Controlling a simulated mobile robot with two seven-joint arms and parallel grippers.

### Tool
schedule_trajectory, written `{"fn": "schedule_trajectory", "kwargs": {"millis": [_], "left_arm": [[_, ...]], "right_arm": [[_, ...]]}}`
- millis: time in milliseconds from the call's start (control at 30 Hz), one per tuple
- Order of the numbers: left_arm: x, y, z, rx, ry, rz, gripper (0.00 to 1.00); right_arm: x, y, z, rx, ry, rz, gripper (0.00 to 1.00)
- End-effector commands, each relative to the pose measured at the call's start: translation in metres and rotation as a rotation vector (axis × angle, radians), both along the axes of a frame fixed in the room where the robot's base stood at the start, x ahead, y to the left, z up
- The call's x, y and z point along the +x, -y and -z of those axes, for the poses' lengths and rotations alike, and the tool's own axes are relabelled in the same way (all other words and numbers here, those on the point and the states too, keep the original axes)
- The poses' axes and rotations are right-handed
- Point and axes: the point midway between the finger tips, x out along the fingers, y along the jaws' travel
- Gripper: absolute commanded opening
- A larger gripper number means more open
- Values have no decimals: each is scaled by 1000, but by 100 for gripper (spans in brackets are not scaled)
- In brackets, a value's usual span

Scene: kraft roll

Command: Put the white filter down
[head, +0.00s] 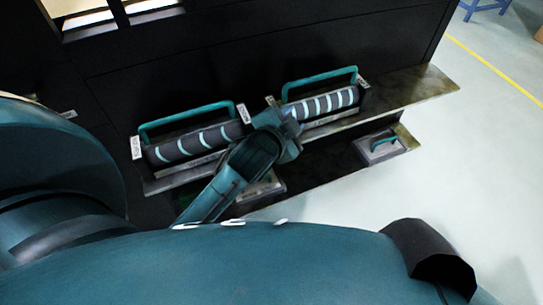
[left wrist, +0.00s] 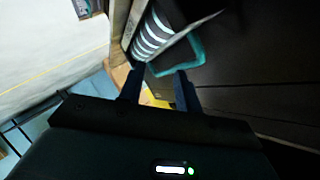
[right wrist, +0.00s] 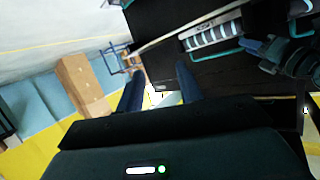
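No plainly white filter stands out. Two dark cylinders with pale bands and teal handles rest on the shelf: a left one (head: 195,144) and a right one (head: 325,102). My left gripper (head: 284,118) is over the shelf at the right cylinder's left end, hiding part of it. In the left wrist view its fingers (left wrist: 158,88) are apart with nothing between them; a banded cylinder (left wrist: 152,36) and teal handle (left wrist: 182,57) show beyond. My right gripper (right wrist: 160,88) is also open and empty. A banded cylinder (right wrist: 212,34) shows ahead of it.
The shelf (head: 425,88) is a narrow ledge on a black machine front. A lower plate with a teal handle (head: 384,144) lies beneath its right end. Open pale floor (head: 450,180) is at right. Cardboard boxes (right wrist: 82,85) stand far off in the right wrist view.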

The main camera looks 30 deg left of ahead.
Motion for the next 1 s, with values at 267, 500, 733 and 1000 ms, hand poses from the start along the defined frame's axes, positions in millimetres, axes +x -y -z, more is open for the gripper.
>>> {"fn": "schedule_trajectory", "kwargs": {"millis": [267,500,733,1000], "left_arm": [[-137,36,43,-615,-102,14,34],[-178,40,38,-840,-124,-33,34],[-180,40,37,-852,-123,-35,34],[-179,40,17,-818,-163,-48,34]], "right_arm": [[0,0,-1,-1,0,-1,36],[0,0,-1,0,2,-1,36],[0,0,-2,1,4,-2,36],[0,0,-22,-32,-37,-10,36]]}}
